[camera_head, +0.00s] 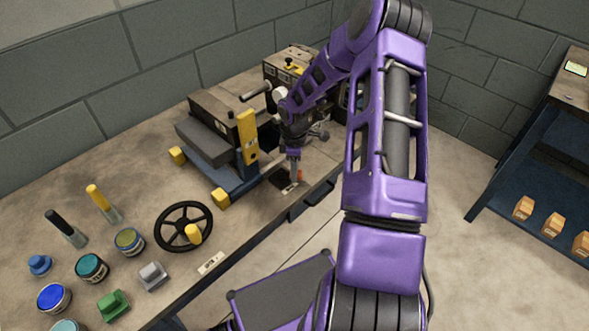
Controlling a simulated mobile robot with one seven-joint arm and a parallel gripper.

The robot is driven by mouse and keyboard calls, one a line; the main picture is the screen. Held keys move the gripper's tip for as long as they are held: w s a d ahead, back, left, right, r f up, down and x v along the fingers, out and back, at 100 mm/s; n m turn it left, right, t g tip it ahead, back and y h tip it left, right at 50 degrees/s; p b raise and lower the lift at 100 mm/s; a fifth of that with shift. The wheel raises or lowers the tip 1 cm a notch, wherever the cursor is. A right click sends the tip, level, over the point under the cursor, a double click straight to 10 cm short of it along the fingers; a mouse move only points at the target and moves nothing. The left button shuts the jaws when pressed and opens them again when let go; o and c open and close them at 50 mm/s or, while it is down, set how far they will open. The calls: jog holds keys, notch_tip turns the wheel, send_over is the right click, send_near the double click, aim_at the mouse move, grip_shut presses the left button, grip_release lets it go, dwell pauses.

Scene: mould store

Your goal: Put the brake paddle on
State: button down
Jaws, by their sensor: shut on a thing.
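My gripper (294,172) points down at the front edge of the bench, right of a small trolley. Its fingers are shut on a small orange-red piece (300,174), which looks like the brake paddle; the fingers hide most of it. The piece stands at a dark square plate (283,181) with a pale label in front. From this view I cannot tell which way the paddle is tilted.
The blue trolley (232,181) with yellow wheels carries a dark block and an upright yellow bar (247,137), close left of my gripper. A black handwheel (183,207), jars and handles stand front left. A shelf (545,215) with orange blocks stands right.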

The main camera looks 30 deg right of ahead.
jog(key=m, duration=0.2)
jog(key=s+a+m+b, duration=0.1)
jog(key=shift+m, duration=0.4)
jog(key=m, duration=0.1)
jog(key=a+m+b, duration=0.1)
jog(key=m, duration=0.1)
jog(key=m+b, duration=0.1)
jog(key=shift+s+a+m, duration=0.15)
jog(key=shift+s+m, duration=0.15)
jog(key=shift+s, duration=0.1)
jog(key=m, duration=0.1)
jog(key=a+m+b, duration=0.1)
jog(key=m, duration=0.2)
jog(key=shift+a+b, duration=0.3)
jog(key=shift+b, duration=0.1)
jog(key=shift+a+m+b, duration=0.2)
jog(key=shift+a+m, duration=0.1)
jog(key=shift+m, duration=0.55)
jog(key=shift+a+m+b, duration=0.15)
jog(key=shift+a+m, duration=0.1)
jog(key=shift+m, duration=0.6)
jog(key=shift+c, duration=2.2)
grip_release()
jog(key=shift+r, duration=0.1)
